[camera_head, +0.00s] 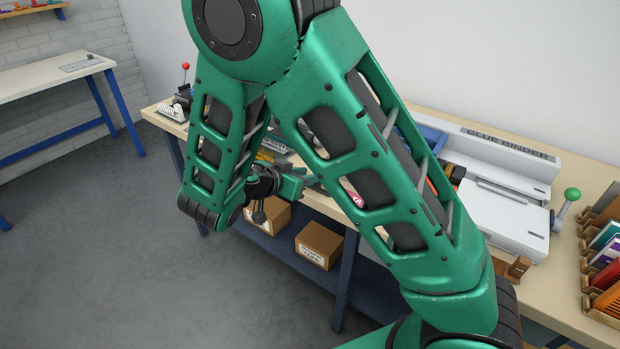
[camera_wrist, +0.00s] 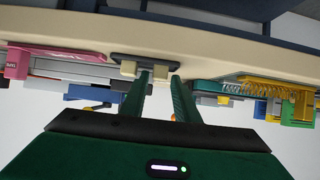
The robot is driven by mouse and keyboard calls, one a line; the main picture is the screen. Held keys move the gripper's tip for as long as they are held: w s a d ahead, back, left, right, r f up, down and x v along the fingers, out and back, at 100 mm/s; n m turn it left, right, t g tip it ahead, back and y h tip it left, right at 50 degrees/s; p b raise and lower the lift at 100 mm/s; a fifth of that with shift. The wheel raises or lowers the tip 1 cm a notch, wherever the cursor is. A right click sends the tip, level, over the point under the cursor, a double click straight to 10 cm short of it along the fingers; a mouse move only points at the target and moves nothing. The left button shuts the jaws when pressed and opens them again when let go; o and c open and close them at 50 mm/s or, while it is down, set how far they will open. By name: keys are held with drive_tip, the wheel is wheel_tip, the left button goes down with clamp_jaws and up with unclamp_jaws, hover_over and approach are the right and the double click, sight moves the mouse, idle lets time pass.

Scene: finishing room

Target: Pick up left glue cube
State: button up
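Two small cream glue cubes sit side by side on a dark holder (camera_wrist: 150,58) at the table edge in the wrist view, which looks upside down. One cube (camera_wrist: 128,69) is on the picture's left, outside my fingers. The other cube (camera_wrist: 160,73) appears between my fingertips, with gaps beside it. My gripper (camera_wrist: 161,76) is open, its two green fingers pointing at the holder. I cannot tell how far the tips reach past the cube. In the head view my gripper (camera_head: 289,182) is partly visible behind my arm, and the cubes are hidden.
The glue binder (camera_head: 505,165) stands on the bench (camera_head: 535,285). Cardboard boxes (camera_head: 319,244) sit on the shelf below. Floor is clear at left.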

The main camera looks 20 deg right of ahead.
drive_tip(key=shift+w+d+f, duration=0.25)
drive_tip(key=shift+d, duration=0.15)
clamp_jaws()
drive_tip(key=shift+r, duration=0.1)
drive_tip(key=shift+r, duration=0.45)
drive_tip(key=r, duration=0.1)
drive_tip(key=a+r, duration=0.1)
drive_tip(key=r, duration=0.1)
drive_tip(key=shift+r, duration=0.3)
drive_tip(key=s+a+r, duration=0.3)
drive_tip(key=a+r, duration=0.3)
drive_tip(key=a, duration=0.4)
drive_tip(key=shift+a+r, duration=0.2)
